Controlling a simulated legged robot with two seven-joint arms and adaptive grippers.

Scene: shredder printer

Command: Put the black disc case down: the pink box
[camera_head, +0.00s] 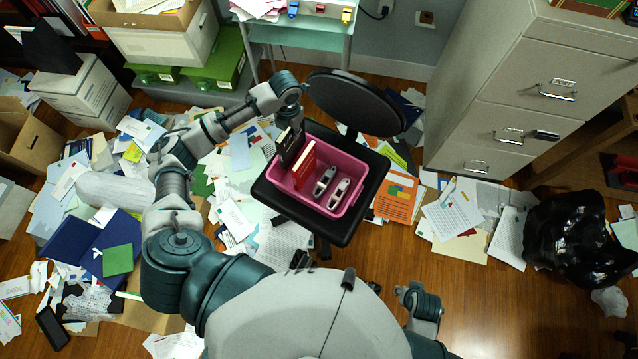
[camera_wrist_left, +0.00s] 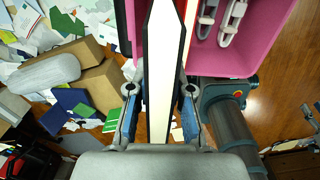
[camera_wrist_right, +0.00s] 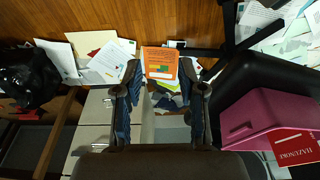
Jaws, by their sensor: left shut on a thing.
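My left gripper (camera_wrist_left: 160,108) is shut on the black disc case (camera_wrist_left: 162,75), held on edge between the fingers with its pale edge facing the camera. In the head view the case (camera_head: 290,145) stands upright at the back left end of the pink box (camera_head: 356,172), beside a red case (camera_head: 305,163). I cannot tell whether its lower edge touches the box floor. Two white-and-grey objects (camera_head: 325,181) lie in the box's right part. The box (camera_wrist_right: 258,118) also shows in the right wrist view. My right gripper (camera_wrist_right: 160,82) is open and empty, away from the box.
The box stands on a black chair seat (camera_head: 262,191), its round backrest (camera_head: 355,101) behind. A grey filing cabinet (camera_head: 515,90) stands right, a black bag (camera_head: 572,235) near it. Papers and an orange book (camera_head: 396,197) litter the floor. A green-topped table (camera_head: 300,30) is behind.

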